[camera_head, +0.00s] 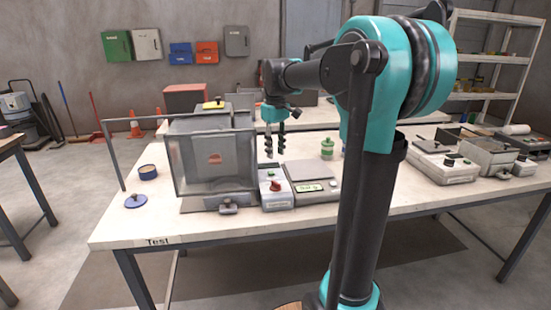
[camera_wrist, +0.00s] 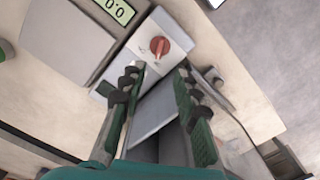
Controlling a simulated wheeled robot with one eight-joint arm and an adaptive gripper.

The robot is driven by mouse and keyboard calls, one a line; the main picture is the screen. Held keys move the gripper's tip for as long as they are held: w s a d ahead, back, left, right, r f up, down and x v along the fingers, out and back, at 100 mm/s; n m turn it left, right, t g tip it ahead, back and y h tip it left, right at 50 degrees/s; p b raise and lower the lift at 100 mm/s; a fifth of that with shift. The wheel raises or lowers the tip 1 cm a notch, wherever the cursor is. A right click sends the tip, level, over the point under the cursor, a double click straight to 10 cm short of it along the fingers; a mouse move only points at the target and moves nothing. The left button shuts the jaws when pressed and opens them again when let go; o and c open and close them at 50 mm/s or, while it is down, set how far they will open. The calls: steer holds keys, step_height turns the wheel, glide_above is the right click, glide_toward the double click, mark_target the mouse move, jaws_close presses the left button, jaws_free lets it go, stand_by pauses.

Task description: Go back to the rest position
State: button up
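My gripper (camera_head: 275,154) hangs fingers down above the bench (camera_head: 120,222), near the right side of the clear-fronted machine box (camera_head: 240,178) and over the control box. In the wrist view its two dark fingers (camera_wrist: 158,82) stand apart with nothing between them, so it is open and empty. The control box (camera_head: 277,199) has a red knob, which also shows in the wrist view (camera_wrist: 159,45) just ahead of the fingers. A grey panel edge lies below and between the fingers in the wrist view. My arm hides part of the bench behind it.
A scale (camera_head: 309,171) with a green display stands right of the control box. A green jar (camera_head: 327,150) is behind it. Several devices (camera_head: 445,166) stand at right. The bench's front left is clear.

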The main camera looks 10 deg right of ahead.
steer(key=shift+r, duration=0.1)
steer(key=s+f+m, duration=0.1)
steer(key=s+f, duration=0.2)
steer(key=f, duration=0.1)
steer(key=s+d+f+m+t, duration=0.1)
steer(key=s+f, duration=0.3)
steer(key=s+d+f+m+t, duration=0.1)
steer(key=s+f, duration=0.2)
steer(key=f, duration=0.2)
steer(key=shift+s+d, duration=0.2)
steer(key=shift+d, duration=0.05)
steer(key=s+d+f+m+t, duration=0.1)
steer(key=s+f+m+t, duration=0.1)
steer(key=s+f, duration=0.9)
steer(key=shift+s+d+f+m, duration=0.2)
steer(key=shift+s+d+m, duration=0.05)
steer(key=shift+s+m, duration=0.4)
steer(key=shift+o, duration=0.3)
